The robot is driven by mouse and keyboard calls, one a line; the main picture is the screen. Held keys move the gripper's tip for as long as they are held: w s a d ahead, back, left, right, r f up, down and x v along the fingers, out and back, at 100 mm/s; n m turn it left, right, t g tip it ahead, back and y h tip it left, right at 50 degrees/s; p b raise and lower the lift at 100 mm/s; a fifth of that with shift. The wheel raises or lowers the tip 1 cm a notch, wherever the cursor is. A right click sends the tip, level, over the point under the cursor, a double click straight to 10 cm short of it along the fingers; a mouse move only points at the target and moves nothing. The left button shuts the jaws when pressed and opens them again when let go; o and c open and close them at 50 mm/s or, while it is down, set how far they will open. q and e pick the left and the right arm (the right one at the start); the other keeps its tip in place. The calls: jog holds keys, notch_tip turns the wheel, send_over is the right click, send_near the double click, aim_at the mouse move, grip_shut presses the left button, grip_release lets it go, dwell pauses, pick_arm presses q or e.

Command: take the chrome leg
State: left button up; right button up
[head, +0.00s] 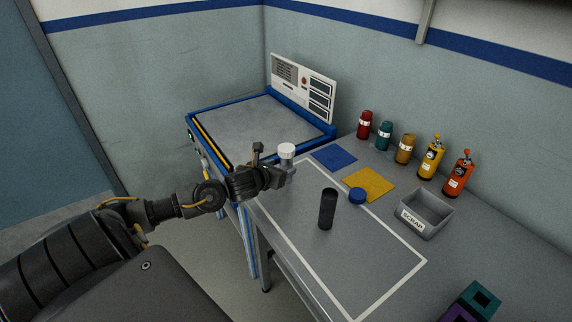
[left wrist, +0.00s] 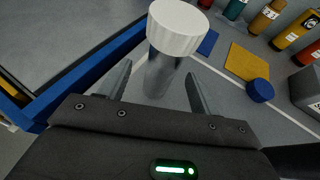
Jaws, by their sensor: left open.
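The chrome leg (left wrist: 162,76) stands upright on the bench, a shiny grey shaft with a white ribbed cap on top. In the head view its white cap (head: 287,151) shows at the left edge of the bench, and the gripper hides part of its shaft. My left gripper (head: 278,174) is open at the leg. In the left wrist view its two fingers stand on either side of the shaft, with a visible gap at each side. My right gripper is not in view.
A black cylinder (head: 327,209) stands inside the white outline, near a blue round cap (head: 357,196). Blue (head: 334,156) and yellow (head: 369,184) mats lie behind. A grey scrap bin (head: 426,214) and several bottles line the right. A blue-framed machine (head: 262,128) adjoins the bench.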

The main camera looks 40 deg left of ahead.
aim_at(283, 167)
pick_arm(q)
jog(key=x, duration=0.3)
jog(key=shift+w+d+f+p, duration=0.1)
jog(key=shift+w+f+p, duration=0.15)
jog(key=shift+w+p, duration=0.15)
jog(key=shift+w+f, duration=0.1)
jog(key=shift+w, duration=0.05)
jog(key=c, duration=1)
jog(key=shift+c, duration=1)
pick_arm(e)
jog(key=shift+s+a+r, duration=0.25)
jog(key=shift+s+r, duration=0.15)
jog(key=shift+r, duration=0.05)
